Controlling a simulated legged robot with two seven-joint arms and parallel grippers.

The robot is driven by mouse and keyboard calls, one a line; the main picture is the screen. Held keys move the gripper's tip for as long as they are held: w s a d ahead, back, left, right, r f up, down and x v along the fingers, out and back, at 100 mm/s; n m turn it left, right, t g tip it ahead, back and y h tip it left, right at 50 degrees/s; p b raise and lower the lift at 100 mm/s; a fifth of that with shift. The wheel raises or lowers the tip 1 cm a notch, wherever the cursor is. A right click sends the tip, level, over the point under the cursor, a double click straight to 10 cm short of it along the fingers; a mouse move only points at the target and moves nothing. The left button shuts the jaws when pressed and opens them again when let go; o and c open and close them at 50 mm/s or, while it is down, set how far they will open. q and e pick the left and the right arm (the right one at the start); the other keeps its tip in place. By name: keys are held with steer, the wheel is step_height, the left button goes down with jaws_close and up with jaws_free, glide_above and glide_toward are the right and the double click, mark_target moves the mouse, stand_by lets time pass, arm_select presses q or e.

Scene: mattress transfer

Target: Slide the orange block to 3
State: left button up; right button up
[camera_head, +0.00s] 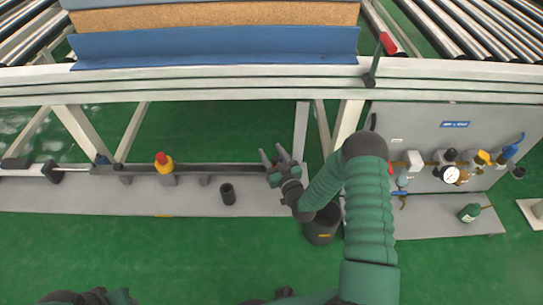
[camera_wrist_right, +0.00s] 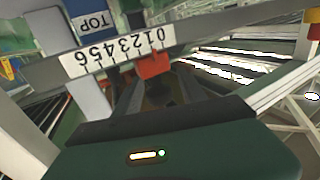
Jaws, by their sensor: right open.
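The orange block (camera_wrist_right: 153,65) shows in the right wrist view, just below the 0 and 1 end of a white number scale (camera_wrist_right: 118,50) marked 0 to 6. The 3 is to the block's left there. My right gripper (camera_wrist_right: 155,92) is open, with its dark fingers pointing toward the block and apparently empty; contact cannot be told. In the head view my right gripper (camera_head: 276,155) is at the right part of the grey rail, and I cannot make out the block there. Dark parts at the bottom left edge may be my left gripper (camera_head: 97,297), mostly cut off.
A yellow button box with a red top (camera_head: 163,163) stands on the rail's left part. A black cylinder (camera_head: 228,194) stands on the grey shelf. A dark bin (camera_head: 321,225) is below my right wrist. A valve panel (camera_head: 430,145) is at right. The conveyor frame (camera_head: 200,92) runs behind.

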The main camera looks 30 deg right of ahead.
steer(key=shift+w, duration=0.15)
jaws_close()
stand_by(1.4)
